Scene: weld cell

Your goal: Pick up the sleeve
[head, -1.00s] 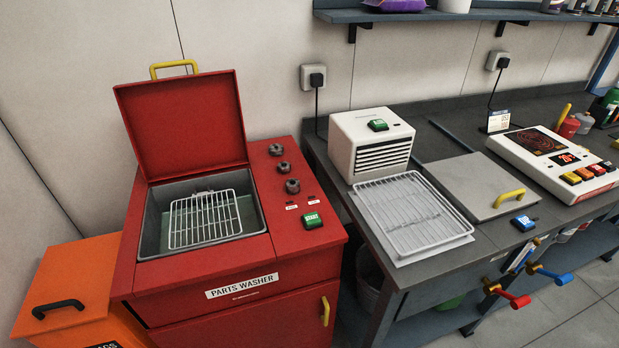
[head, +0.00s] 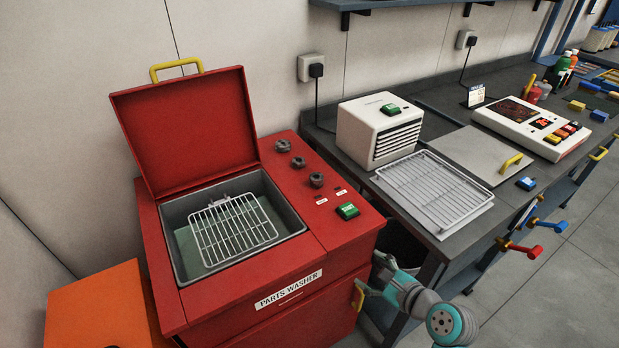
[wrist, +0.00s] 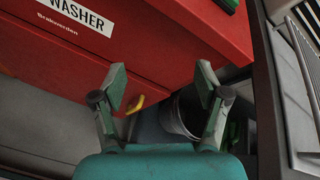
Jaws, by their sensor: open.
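I cannot make out a sleeve in either view. My gripper (wrist: 162,82) is open and empty in the wrist view, its two green fingers spread in front of the red parts washer. In the head view my gripper (head: 372,277) is at the washer's front right corner, beside the yellow door handle (head: 358,295), below the bench top. I cannot tell whether it touches the washer.
The parts washer (head: 292,250) has its lid up and a wire basket (head: 232,228) at its tub. A workbench (head: 480,212) to the right bears a wire rack (head: 437,187), a white vented box (head: 372,128) and a control panel (head: 530,124). A bin (wrist: 180,115) stands beneath. Floor is clear at the lower right.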

